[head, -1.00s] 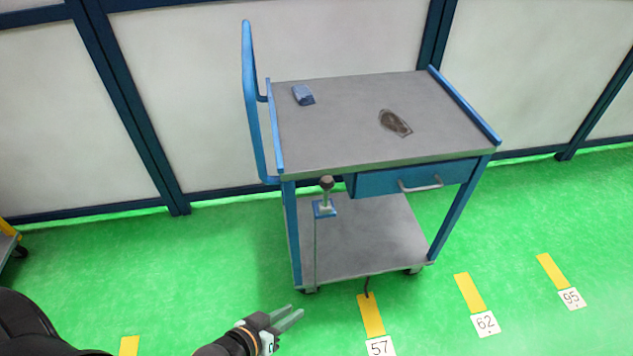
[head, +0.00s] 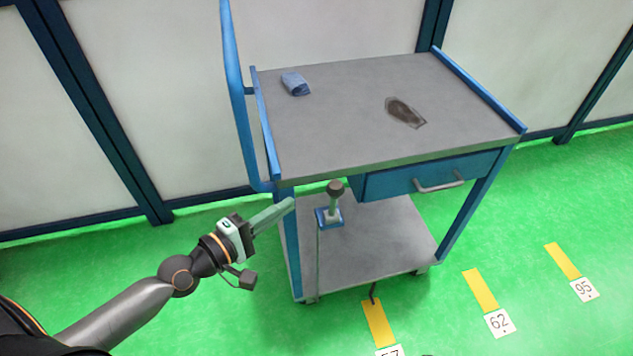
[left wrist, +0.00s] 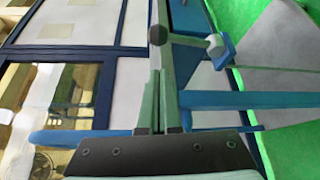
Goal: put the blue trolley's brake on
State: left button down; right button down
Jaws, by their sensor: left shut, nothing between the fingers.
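The blue trolley (head: 365,165) has a grey top and a grey lower shelf. At its front left stands a brake lever with a dark round knob (head: 335,187) on a pale stem above a blue bracket (head: 329,217). The knob is upright in the head view. My left gripper (head: 291,203) is shut and empty, its fingertips left of the knob, by the trolley's front-left post. In the left wrist view the knob (left wrist: 158,35) appears just beyond the fingertips (left wrist: 158,75); I cannot tell whether they touch. My right gripper is not in view.
A blue block (head: 296,84) and a brown flat piece (head: 405,112) lie on the trolley top. A blue drawer (head: 425,177) with a handle sits under it, right of the lever. Yellow floor marks (head: 480,290) lie in front.

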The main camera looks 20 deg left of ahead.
aim_at(334, 204)
pick_arm(q)
jog(key=shift+d, duration=0.1)
jog(key=p+x, duration=0.1)
jog(key=x, duration=0.9)
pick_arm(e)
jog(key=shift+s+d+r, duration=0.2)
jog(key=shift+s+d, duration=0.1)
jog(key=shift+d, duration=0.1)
pick_arm(q)
jog(key=shift+s, duration=0.1)
